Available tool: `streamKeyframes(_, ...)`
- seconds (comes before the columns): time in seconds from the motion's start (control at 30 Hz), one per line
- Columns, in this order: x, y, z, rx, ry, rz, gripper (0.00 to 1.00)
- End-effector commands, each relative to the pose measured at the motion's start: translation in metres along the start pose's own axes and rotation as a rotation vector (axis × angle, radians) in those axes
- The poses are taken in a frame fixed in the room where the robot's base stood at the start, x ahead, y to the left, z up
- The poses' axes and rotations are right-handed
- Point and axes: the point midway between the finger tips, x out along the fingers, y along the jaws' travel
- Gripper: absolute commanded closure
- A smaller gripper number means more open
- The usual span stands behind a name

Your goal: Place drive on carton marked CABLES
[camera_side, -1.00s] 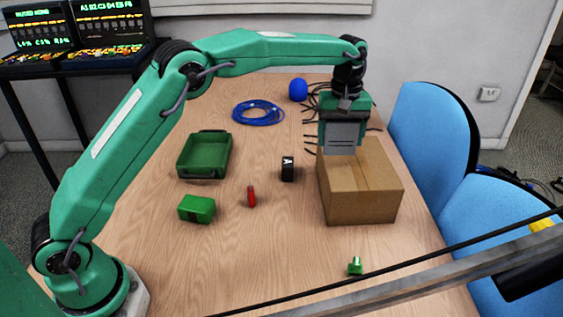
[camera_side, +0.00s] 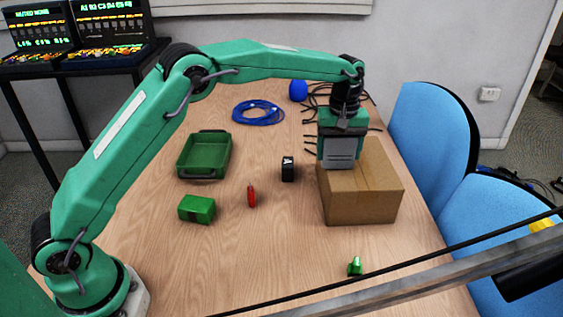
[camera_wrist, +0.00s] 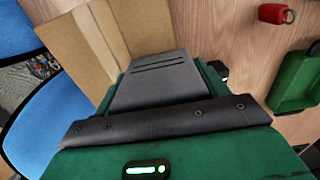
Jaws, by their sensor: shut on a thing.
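My gripper (camera_side: 340,163) points down at the back left part of the brown cardboard carton (camera_side: 362,207), close to its top. The gripper is shut, and its end hides most of what it holds. The carton also shows in the wrist view (camera_wrist: 74,38), beside and beyond the gripper. I can read no CABLES marking on the carton. Contact with its top is unclear.
Left of the carton lie a black block (camera_side: 288,172), a red item (camera_side: 251,196), a green box (camera_side: 197,209) and a green tray (camera_side: 181,166). A small green part (camera_side: 355,267) lies in front. Behind are a coiled blue cable (camera_side: 258,113), a blue ball (camera_side: 298,90) and dark cables.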

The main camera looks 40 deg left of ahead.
Motion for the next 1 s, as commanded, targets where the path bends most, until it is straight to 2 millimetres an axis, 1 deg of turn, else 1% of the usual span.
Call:
streamKeyframes(0.07,0.002,0.000,0.000,0.000,0.000,0.001,0.57)
streamKeyframes(0.1,0.002,0.000,0.000,0.000,0.000,0.000,0.23)
streamKeyframes(0.2,0.002,0.000,0.000,0.000,0.000,0.000,0.06)
streamKeyframes(0.5,0.002,0.000,0.000,0.000,0.000,0.000,0.06)
streamKeyframes(0.67,-0.003,0.000,0.000,0.000,0.000,0.000,0.06)
streamKeyframes(0.87,-0.021,0.000,0.000,0.000,0.002,0.002,0.06)
streamKeyframes(1.0,-0.041,0.001,0.000,0.000,0.002,0.002,0.06)
